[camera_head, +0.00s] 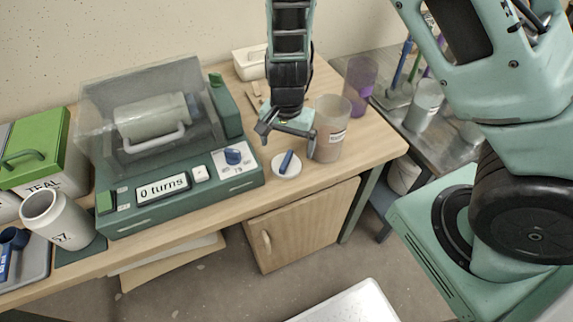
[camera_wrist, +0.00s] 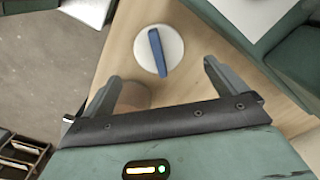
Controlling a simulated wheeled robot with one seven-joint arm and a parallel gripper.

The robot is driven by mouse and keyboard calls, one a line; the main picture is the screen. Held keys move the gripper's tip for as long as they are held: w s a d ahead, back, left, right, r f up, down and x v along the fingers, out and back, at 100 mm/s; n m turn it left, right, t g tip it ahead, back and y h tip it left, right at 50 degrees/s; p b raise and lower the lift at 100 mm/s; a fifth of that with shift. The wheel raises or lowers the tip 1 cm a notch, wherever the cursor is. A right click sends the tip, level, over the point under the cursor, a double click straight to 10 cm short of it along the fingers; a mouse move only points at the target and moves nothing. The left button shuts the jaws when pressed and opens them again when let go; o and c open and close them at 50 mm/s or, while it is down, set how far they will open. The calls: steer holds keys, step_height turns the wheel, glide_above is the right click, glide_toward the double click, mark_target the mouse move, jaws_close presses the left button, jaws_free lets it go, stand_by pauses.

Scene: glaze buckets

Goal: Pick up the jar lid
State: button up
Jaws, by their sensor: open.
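The jar lid (camera_head: 286,168) is a white disc with a blue bar handle on top. It lies flat on the wooden table near its front edge. In the wrist view the lid (camera_wrist: 172,55) is ahead of the fingertips, in the gap between them and apart from both. My gripper (camera_head: 286,133) is open and empty, above and slightly behind the lid in the head view. In the wrist view my gripper (camera_wrist: 160,72) shows both fingers spread.
A translucent jar (camera_head: 328,125) stands close to the right of the lid, beside my gripper. A green machine (camera_head: 165,165) with a blue knob and "0 turns" display stands to the left. A purple cup (camera_head: 360,82) stands behind the jar. The table front edge is near.

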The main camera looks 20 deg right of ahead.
mark_target(286, 159)
steer(key=shift+s+a+f, duration=0.1)
steer(key=shift+f, duration=1.35)
steer(key=shift+s+a+f, duration=0.1)
steer(key=shift+f, duration=1.35)
steer(key=c, duration=1.1)
